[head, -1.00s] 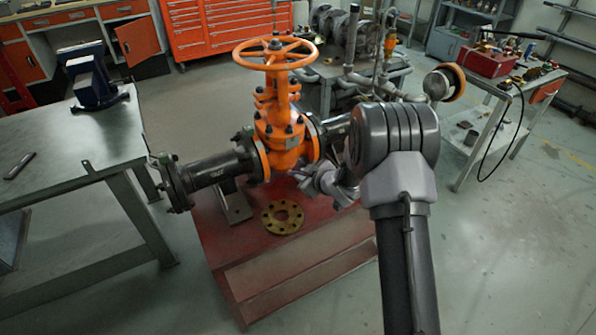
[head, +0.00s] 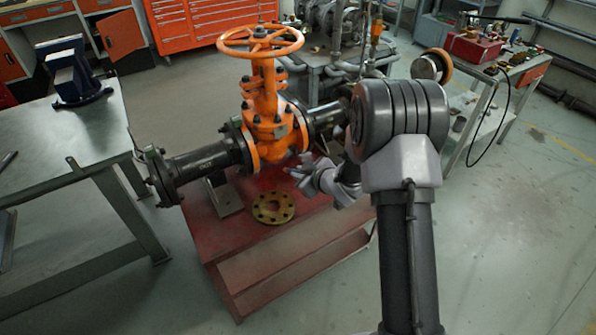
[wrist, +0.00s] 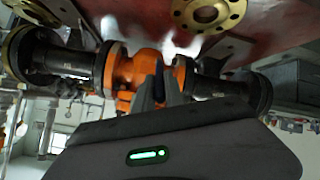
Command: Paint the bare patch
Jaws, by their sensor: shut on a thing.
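The orange gate valve (head: 268,128) stands upright between black flanged pipes, its handwheel (head: 260,41) on top. A pale grey spot (head: 281,131) shows on the valve body; I cannot tell for sure that it is the bare patch. My gripper (head: 312,173) is in front of and to the right of the valve's lower body, apart from it in the head view. In the wrist view my gripper (wrist: 159,88) is shut on a slim dark tool (wrist: 159,74), whose tip points toward the orange body (wrist: 135,75). Most of the tool is hidden by the fingers.
A loose brass flange (head: 273,208) lies on the red stand (head: 270,270) below the valve. A workbench (head: 70,135) with a blue vise (head: 75,72) is at left. A cart with a red box (head: 474,48) is at right.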

